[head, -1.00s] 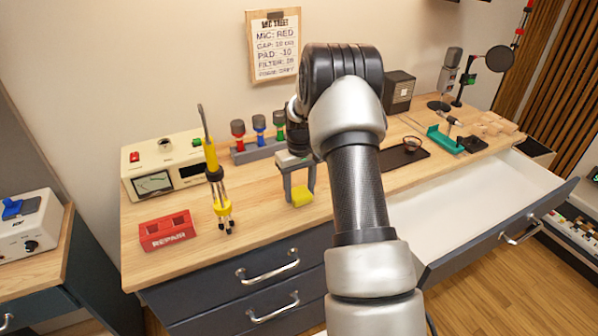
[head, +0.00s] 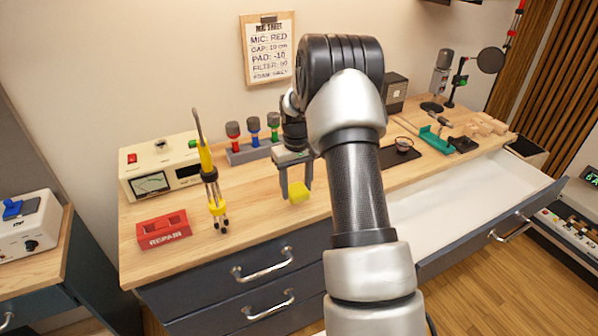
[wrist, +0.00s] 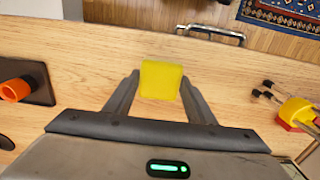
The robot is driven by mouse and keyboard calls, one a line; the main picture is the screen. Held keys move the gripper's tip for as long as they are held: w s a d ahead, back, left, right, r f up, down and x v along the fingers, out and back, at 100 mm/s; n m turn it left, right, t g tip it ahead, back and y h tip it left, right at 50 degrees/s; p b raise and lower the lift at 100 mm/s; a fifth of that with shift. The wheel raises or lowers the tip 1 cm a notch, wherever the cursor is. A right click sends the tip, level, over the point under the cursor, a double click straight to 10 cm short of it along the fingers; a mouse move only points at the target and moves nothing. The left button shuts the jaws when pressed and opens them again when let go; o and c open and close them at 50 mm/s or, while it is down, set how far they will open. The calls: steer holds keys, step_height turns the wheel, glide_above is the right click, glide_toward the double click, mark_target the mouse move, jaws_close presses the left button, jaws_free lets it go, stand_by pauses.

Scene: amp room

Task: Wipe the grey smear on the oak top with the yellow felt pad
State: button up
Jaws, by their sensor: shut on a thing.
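My gripper (head: 296,186) is shut on the yellow felt pad (head: 298,195), which sits between its two grey fingers. In the wrist view, the pad (wrist: 160,80) shows between the fingertips, over the front part of the oak top (wrist: 80,50). The pad is low, near the front edge of the oak top (head: 255,213); I cannot tell whether it touches the wood. I cannot make out the grey smear in either view; the pad, gripper or arm may hide it.
A yellow-handled tool on a stand (head: 211,180) and a red REPAIR box (head: 163,230) are left of my gripper. A rack with capped red, blue and green items (head: 250,150) stands behind. Right are a dark tray (head: 420,151) and an open white drawer (head: 450,200).

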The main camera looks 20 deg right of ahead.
steer(key=shift+r+p, duration=1)
steer(key=shift+r, duration=1.25)
steer(key=shift+a, duration=0.1)
